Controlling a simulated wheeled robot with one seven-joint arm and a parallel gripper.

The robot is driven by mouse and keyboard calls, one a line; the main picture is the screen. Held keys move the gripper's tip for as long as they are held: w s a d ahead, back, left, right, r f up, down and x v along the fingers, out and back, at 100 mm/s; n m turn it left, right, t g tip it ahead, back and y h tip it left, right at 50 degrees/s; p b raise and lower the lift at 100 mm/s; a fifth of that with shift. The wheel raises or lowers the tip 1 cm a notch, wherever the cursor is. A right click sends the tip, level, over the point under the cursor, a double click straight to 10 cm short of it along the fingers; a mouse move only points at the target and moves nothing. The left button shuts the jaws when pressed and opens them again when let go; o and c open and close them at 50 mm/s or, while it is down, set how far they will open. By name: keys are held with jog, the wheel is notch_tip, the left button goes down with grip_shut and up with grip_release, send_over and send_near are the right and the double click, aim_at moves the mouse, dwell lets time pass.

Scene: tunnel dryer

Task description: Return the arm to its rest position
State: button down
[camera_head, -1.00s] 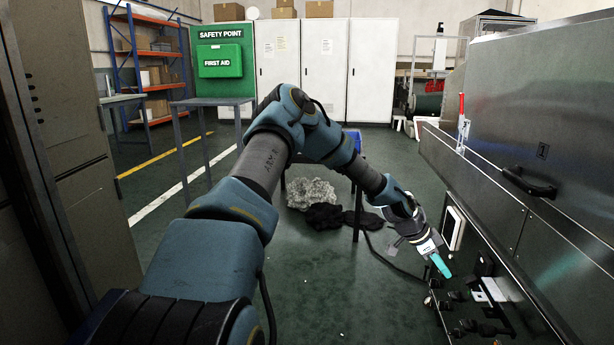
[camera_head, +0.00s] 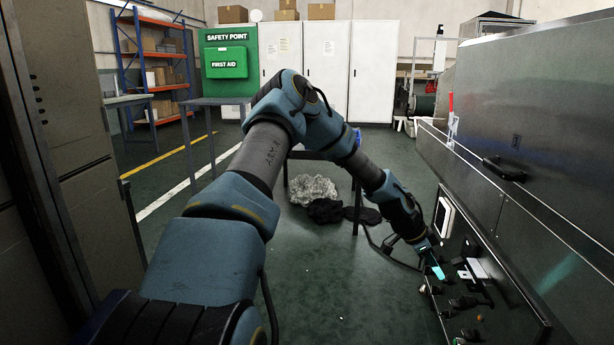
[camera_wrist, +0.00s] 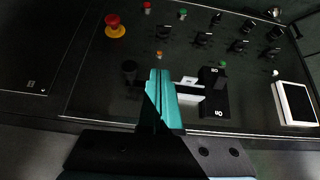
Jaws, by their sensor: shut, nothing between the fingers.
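My arm reaches forward and to the right across the head view. My gripper (camera_head: 436,265) has teal fingers and is beside the control panel on the side of the steel machine (camera_head: 530,130). In the wrist view the teal fingers (camera_wrist: 160,85) are together with nothing between them. They point toward the dark control panel (camera_wrist: 95,85). Whether a fingertip touches the panel cannot be told. A black block (camera_wrist: 214,92) marked "ON", with a light bracket beside it, shows just right of the fingers.
The panel carries a red mushroom button on yellow (camera_wrist: 115,27), several black switches and a white-framed display (camera_wrist: 296,103). A dark-legged table (camera_head: 355,190) stands beyond my arm, with pale and black piles on the floor. A tall cabinet (camera_head: 80,150) is close at left. Open floor lies between.

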jog(key=s+a+r+n+t+y, duration=0.1)
jog(key=a+r+n+y, duration=0.15)
jog(key=a, duration=0.65)
jog(key=s+a+r+n+y, duration=0.1)
jog(key=a+r+n, duration=0.3)
jog(key=a, duration=0.5)
jog(key=s+a+r+n+t+y, duration=0.1)
jog(key=s+a+r+n+y, duration=0.15)
jog(key=a, duration=0.65)
jog(key=s+a+r+n, duration=0.3)
jog(key=s+a+n, duration=0.1)
jog(key=a, duration=0.3)
jog(key=s+a+r+n, duration=0.4)
jog(key=s+a+n, duration=0.1)
jog(key=a, duration=0.2)
notch_tip(320, 180, up, 22)
jog(key=p, duration=2.1)
jog(key=shift+f+y+p, duration=0.2)
jog(key=shift+y+p, duration=0.15)
jog(key=shift+y, duration=0.05)
jog(key=shift+s+d, duration=0.1)
